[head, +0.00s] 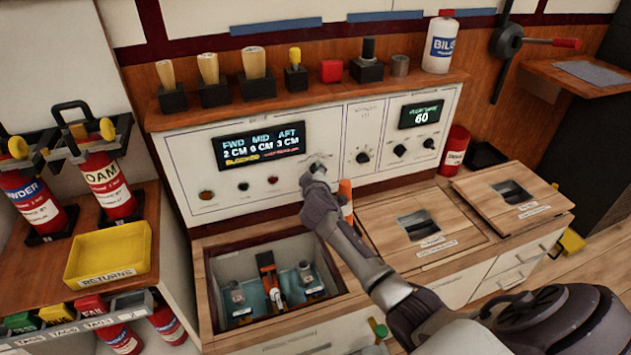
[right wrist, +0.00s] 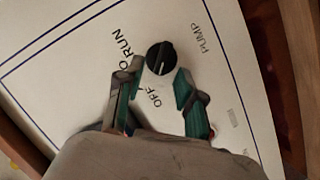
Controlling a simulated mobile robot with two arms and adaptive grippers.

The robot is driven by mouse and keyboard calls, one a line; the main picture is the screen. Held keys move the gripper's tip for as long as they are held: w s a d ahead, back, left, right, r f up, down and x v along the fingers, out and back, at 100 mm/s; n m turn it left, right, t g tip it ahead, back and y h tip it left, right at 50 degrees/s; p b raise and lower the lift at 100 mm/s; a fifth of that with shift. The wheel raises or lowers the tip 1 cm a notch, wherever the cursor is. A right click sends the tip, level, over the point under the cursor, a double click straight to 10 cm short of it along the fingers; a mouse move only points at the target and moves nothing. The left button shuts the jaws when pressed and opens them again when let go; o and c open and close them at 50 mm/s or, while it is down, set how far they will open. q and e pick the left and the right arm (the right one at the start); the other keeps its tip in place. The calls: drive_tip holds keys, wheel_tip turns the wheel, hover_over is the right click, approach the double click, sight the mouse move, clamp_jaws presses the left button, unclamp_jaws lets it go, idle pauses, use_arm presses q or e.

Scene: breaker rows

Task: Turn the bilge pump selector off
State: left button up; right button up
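The bilge pump selector is a round black knob (right wrist: 161,58) with a white pointer line on a white panel in the right wrist view. Printed words, among them RUN, OFF and PUMP, surround it. Its pointer slants down toward the OFF side, but I cannot tell its exact setting. My right gripper (right wrist: 159,80) is open, with its fingertips on either side of the knob's lower part; I cannot tell whether they touch it. In the head view my right gripper (head: 317,170) reaches the white console panel (head: 225,190) and mostly hides the knob. My left gripper is not in view.
A display (head: 262,146) reading BLOCKED is left of the gripper. Other knobs (head: 362,157) are to the right. A shelf (head: 290,100) with several plugs and a white bottle (head: 440,42) runs above. Below are an open bilge well (head: 215,265) and wooden hatch covers (head: 385,215).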

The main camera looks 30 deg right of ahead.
drive_tip(key=v, duration=1.1)
drive_tip(key=shift+s, duration=0.1)
